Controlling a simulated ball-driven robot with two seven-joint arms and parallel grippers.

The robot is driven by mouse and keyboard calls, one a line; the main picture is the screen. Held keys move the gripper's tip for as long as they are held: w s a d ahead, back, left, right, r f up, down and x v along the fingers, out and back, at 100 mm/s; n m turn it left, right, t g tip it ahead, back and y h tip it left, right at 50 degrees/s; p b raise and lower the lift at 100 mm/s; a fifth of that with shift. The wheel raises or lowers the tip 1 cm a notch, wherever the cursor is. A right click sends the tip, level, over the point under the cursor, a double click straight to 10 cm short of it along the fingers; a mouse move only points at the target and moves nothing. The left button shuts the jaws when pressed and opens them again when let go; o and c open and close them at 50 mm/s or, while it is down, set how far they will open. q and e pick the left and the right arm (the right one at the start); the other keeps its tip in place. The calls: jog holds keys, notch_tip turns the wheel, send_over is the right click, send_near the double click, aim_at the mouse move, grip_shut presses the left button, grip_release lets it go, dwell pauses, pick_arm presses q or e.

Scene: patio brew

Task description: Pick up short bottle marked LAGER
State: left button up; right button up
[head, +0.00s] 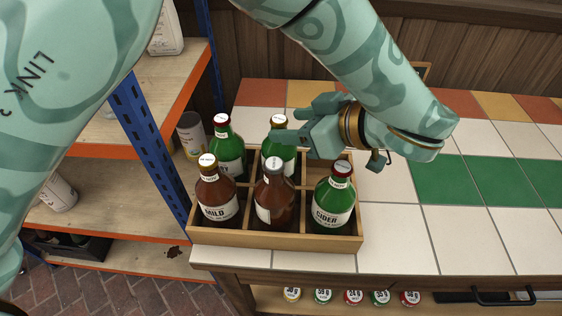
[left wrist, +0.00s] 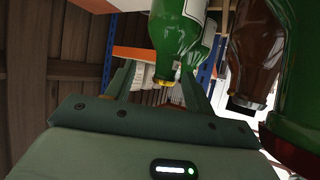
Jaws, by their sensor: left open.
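No label that I can read says LAGER. A green bottle with a gold cap (head: 281,154) stands in the back middle compartment of the wooden crate (head: 275,240), its label mostly hidden by the bottle in front. My left gripper (head: 286,125) is open at its neck, pointing left from its right side. In the left wrist view, which is upside down, a green bottle with a yellow cap (left wrist: 178,45) shows between the two fingers, apparently not gripped. Whether the fingers touch it I cannot tell. My right gripper is not in view.
Also in the crate are a brown MILD bottle (head: 217,195), another brown bottle (head: 275,200), a green CIDER bottle (head: 333,204) and a green bottle at back left (head: 226,145). The tiled counter (head: 400,235) is clear at right. A blue-orange shelf (head: 145,130) stands at left.

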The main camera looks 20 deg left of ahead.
pick_arm(q)
jog(key=shift+a+f, duration=0.25)
jog(key=shift+a, duration=0.05)
jog(key=x, duration=0.1)
jog(key=b+x, duration=0.2)
jog(key=x, duration=0.1)
jog(key=shift+s+f, duration=0.2)
jog(key=shift+s, duration=0.05)
jog(key=shift+w+a+f+b, duration=0.1)
jog(key=shift+a+b, duration=0.2)
jog(key=shift+b, duration=0.05)
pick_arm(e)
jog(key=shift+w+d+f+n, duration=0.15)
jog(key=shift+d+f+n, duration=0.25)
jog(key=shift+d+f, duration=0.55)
pick_arm(q)
jog(key=shift+r, duration=0.2)
grip_shut()
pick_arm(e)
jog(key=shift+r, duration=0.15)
